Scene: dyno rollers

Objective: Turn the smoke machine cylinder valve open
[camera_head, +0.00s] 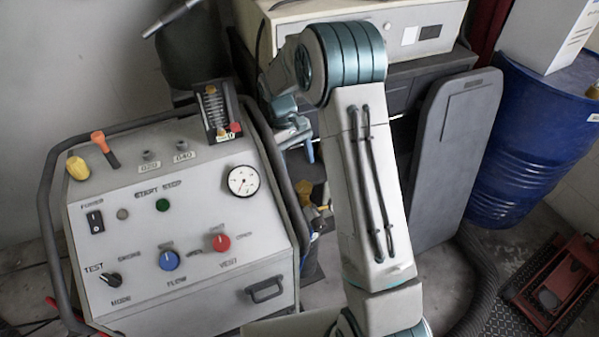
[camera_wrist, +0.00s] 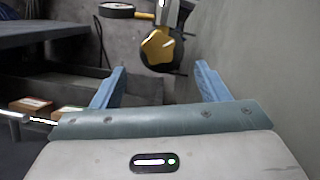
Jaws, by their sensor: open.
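A yellow star-shaped valve knob (camera_wrist: 160,46) with a dark body behind it shows in the upper middle of the wrist view. My gripper (camera_wrist: 161,68) is open, its two blue fingers spread wide. The knob lies beyond the fingertips, between them in the picture, and nothing is gripped. A round gauge (camera_wrist: 117,10) is to the knob's left. In the head view my gripper (camera_head: 304,143) is partly seen beside my arm, right of the grey smoke machine console (camera_head: 120,235). Small yellow parts (camera_head: 320,197) show low behind my arm; the cylinder itself is mostly hidden.
The console has a black tube handle (camera_head: 47,215), a blue knob (camera_head: 169,260) and a red knob (camera_head: 221,242). A dark grey panel (camera_head: 450,150) and blue drum (camera_head: 525,140) stand right of my arm. A pale surface (camera_wrist: 270,65) rises close to the right finger.

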